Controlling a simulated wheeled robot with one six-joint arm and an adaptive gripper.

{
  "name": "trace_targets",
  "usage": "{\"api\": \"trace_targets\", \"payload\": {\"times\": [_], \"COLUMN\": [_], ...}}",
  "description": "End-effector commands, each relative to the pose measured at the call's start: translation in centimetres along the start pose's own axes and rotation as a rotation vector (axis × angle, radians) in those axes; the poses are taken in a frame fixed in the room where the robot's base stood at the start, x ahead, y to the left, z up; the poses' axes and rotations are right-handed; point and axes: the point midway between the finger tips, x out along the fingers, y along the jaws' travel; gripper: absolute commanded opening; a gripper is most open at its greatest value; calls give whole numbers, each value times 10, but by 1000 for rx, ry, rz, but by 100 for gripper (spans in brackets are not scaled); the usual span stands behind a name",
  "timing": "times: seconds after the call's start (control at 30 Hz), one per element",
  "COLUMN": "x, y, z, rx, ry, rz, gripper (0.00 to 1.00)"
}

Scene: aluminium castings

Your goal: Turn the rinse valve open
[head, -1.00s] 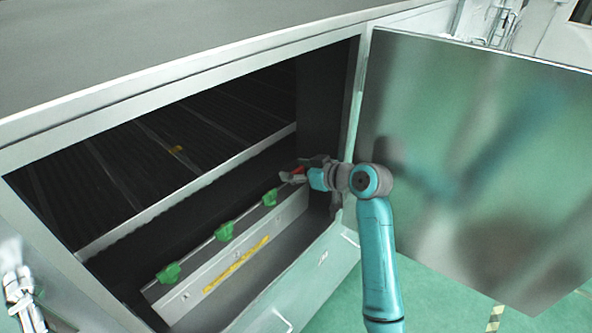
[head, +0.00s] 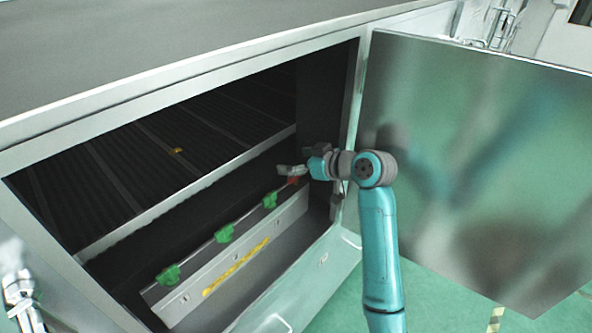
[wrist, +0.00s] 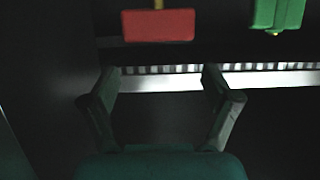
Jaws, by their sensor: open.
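A red valve handle (head: 293,181) shows at the far right end of the row of valves inside the open cabinet, partly hidden by my gripper. In the wrist view the red handle (wrist: 158,26) is a flat block lying crosswise, with a short yellow piece above it. My gripper (head: 287,171) is just above the red handle in the head view. In the wrist view my gripper (wrist: 161,75) is open and empty, its fingers spread below the red handle in the picture and apart from it.
Green valve handles (head: 224,233) line the same grey rail to the left, and one green handle (wrist: 278,14) is right of the red one in the wrist view. The open cabinet door (head: 480,150) stands right of my arm. A slatted rack (head: 120,160) lies deeper inside.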

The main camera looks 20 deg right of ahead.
Motion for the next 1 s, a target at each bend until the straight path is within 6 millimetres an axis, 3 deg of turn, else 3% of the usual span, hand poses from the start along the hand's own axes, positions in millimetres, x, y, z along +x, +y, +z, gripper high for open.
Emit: {"api": "trace_targets", "payload": {"times": [0.2, 0.4, 1.0], "x": [-15, -22, -23], "y": [0, 0, 0], "z": [-37, -54, -56], "rx": [-3, -1, 0], "ry": [2, 1, -1], "rz": [1, 1, 0], "gripper": [88, 88, 88]}}
